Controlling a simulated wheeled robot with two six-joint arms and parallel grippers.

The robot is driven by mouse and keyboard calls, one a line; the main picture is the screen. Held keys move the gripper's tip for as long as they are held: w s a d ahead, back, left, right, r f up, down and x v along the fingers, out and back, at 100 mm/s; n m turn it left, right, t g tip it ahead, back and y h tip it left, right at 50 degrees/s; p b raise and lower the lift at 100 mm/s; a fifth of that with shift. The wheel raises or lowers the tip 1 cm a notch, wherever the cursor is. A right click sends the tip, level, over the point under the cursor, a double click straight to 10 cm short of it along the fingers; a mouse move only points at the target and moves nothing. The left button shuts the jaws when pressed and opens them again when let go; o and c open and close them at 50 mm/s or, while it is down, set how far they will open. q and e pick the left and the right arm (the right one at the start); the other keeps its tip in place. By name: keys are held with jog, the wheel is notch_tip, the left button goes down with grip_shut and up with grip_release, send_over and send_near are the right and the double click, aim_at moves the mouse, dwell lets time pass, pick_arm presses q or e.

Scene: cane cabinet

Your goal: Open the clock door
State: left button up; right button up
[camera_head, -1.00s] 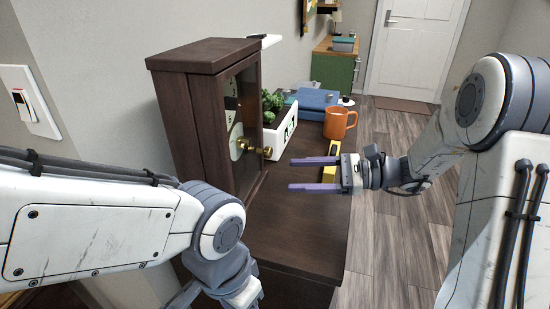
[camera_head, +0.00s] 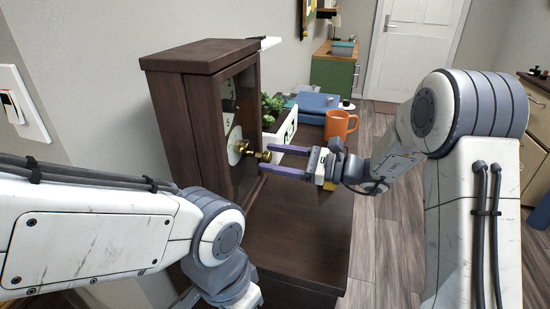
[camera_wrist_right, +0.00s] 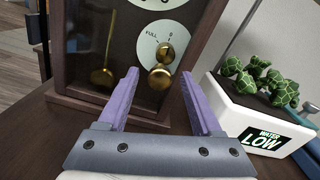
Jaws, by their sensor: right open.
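The dark wooden clock (camera_head: 181,120) stands on the cabinet top at the left in the head view. Its glazed front (camera_head: 240,130) faces right and looks closed. A brass knob (camera_head: 252,154) sticks out from the front; the right wrist view shows it as a round knob (camera_wrist_right: 160,77) under a pale dial plate. My right gripper (camera_head: 267,158) is open, its two purple fingers pointing at the knob. In the wrist view the knob appears between and beyond the fingertips (camera_wrist_right: 160,80); contact cannot be told. My left arm comes in at lower left; its gripper jaws are out of view.
An orange mug (camera_head: 340,124) and blue boxes (camera_head: 316,101) are farther back on the dark cabinet top (camera_head: 295,225). The cabinet top in front of the clock is clear.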

grip_shut()
dwell(1.4)
